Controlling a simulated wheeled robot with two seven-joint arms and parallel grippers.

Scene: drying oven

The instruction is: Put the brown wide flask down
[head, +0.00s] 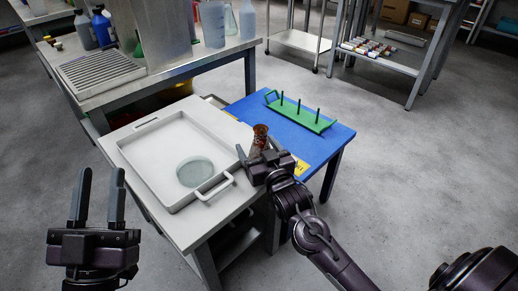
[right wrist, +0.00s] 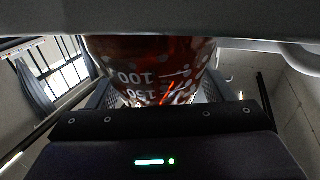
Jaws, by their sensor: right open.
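The brown wide flask (head: 260,134) stands roughly upright at the seam between the white table and the blue table. It also shows close up in the right wrist view (right wrist: 150,68), its white graduation marks upside down, with its far end cut off by a grey band. My right gripper (head: 262,152) is open, its fingers on either side of the flask. The flask's lower part is hidden by the gripper in the head view, so I cannot tell what its base touches. My left gripper (head: 99,185) is open and empty at the lower left, away from the flask.
A white tray (head: 150,127) with a round glass dish (head: 195,172) lies left of the flask. A green rack with pegs (head: 302,113) stands on the blue table (head: 325,143). A bench with bottles (head: 215,25) and a metal device is behind.

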